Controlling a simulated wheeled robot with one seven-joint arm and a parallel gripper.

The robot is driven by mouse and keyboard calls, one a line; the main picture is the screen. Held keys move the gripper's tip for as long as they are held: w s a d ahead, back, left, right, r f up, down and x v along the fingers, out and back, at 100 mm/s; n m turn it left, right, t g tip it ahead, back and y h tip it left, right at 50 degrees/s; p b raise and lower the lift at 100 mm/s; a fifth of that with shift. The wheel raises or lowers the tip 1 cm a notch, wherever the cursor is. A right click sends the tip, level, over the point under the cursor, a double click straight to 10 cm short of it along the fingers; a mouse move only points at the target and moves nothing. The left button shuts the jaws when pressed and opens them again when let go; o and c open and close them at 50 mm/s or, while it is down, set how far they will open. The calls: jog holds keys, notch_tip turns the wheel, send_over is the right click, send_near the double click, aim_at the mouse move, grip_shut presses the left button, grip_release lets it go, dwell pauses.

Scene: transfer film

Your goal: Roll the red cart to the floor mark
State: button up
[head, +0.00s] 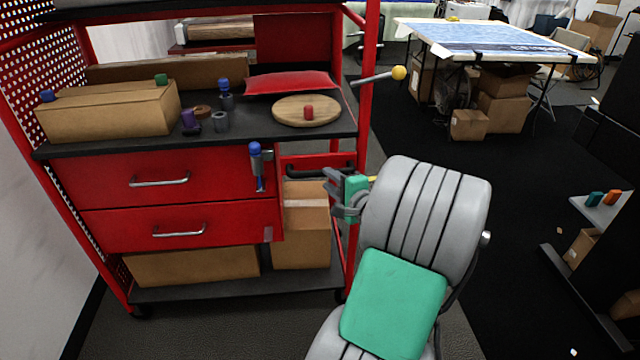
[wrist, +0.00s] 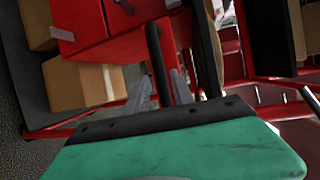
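The red cart (head: 180,216) stands at the left in the head view, with two drawers, black shelves and red posts. A black handle bar (head: 318,166) is on its right side; it also shows in the wrist view (wrist: 157,55). My gripper (head: 333,192) is just below and right of that bar in the head view. In the wrist view its two grey fingers (wrist: 163,88) are apart, with the bar lying between them in the picture. I cannot tell whether they touch it. No floor mark can be made out.
Cardboard boxes (head: 300,228) sit on the cart's lower shelf; a round board (head: 292,117) and small items lie on top. A rod with a yellow ball (head: 398,73) sticks out right. A white wall (head: 38,250) is close left. Dark floor (head: 525,180) is open at right.

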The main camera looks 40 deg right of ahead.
aim_at(322, 175)
jog(key=x, duration=0.5)
jog(key=shift+w, duration=0.45)
jog(key=shift+f, duration=0.1)
grip_shut()
dwell(0.8)
